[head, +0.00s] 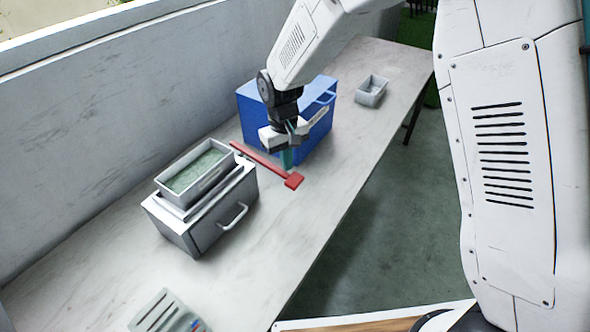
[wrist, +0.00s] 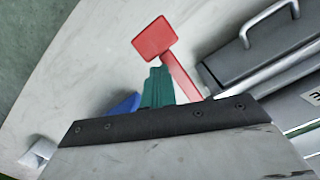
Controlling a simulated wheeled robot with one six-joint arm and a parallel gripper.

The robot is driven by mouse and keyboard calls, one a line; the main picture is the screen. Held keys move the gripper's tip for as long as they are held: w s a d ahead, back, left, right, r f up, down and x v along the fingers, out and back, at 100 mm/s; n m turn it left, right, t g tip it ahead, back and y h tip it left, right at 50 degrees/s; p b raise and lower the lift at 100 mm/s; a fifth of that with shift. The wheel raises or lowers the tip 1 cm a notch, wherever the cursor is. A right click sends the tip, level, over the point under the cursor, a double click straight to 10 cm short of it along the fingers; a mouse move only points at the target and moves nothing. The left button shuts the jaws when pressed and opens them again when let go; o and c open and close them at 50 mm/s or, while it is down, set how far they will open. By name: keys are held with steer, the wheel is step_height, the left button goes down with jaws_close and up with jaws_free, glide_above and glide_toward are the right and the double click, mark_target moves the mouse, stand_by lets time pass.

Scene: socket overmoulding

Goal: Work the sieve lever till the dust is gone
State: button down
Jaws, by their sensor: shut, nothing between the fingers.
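The sieve (head: 196,170) is a light grey tray holding green granules, set on top of a grey box with a handle. The red lever (head: 262,160) sticks out from the sieve's far side and ends in a square red paddle (head: 294,181). It also shows in the wrist view, with its paddle (wrist: 155,40) at the upper middle. My gripper (head: 287,160), with green fingers, is shut and empty beside the lever, on its far side. In the wrist view the green fingertips (wrist: 158,85) are close to the lever arm; I cannot tell whether they touch it. Any dust is too small to make out.
A blue box (head: 255,118) stands behind my gripper. A small grey tray (head: 371,90) sits at the far end of the table. A grey slotted holder (head: 160,312) lies at the near end. A wall runs along the left; the table's right edge is clear.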

step_height(320, 180, up, 8)
steer(key=shift+w+a, duration=0.15)
steer(key=shift+w, duration=0.2)
steer(key=shift+f, duration=0.1)
stand_by(1.3)
steer(key=s+d+r+m, duration=0.1)
steer(key=s+d+r, duration=0.4)
steer(key=s+d, duration=0.3)
steer(key=s+d+r+m+t, duration=0.1)
steer(key=s+d+r+m, duration=0.1)
steer(key=s+d+r, duration=0.3)
steer(key=s+d+r+m+t, duration=0.1)
steer(key=s+d+r, duration=0.4)
steer(key=s+d, duration=0.6)
steer(key=s+m, duration=0.1)
steer(key=s, duration=0.5)
steer(key=shift+d+y, duration=0.15)
steer(key=shift+y, duration=0.15)
